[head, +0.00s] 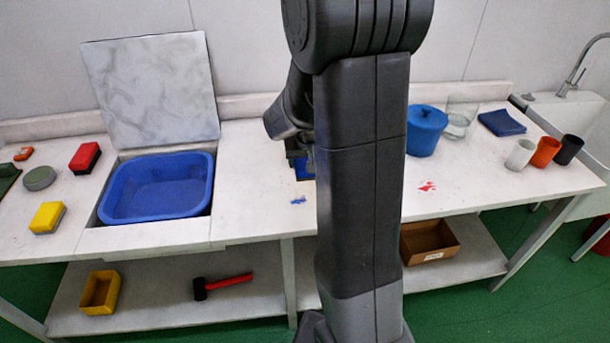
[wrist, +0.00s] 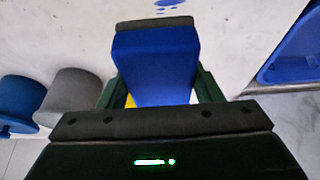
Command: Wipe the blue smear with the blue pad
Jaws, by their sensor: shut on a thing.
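My gripper (wrist: 157,85) is shut on the blue pad (wrist: 155,60), a blue block with a dark grey layer at its far end. In the head view, part of the pad (head: 301,168) shows below my gripper, beside my arm. The blue smear (head: 298,200) is a small mark on the white worktop, nearer the front edge than the pad. In the wrist view, the smear (wrist: 175,12) lies at the top edge, just beyond the pad's grey end and apart from it. I cannot tell whether the pad touches the worktop.
A blue basin (head: 205,200) is sunk in the worktop left of the smear. A red smear (head: 427,186) and a blue lidded pot (head: 425,132) are right of my arm. A grey round thing (wrist: 72,95) stands close to my gripper. My arm hides the middle worktop.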

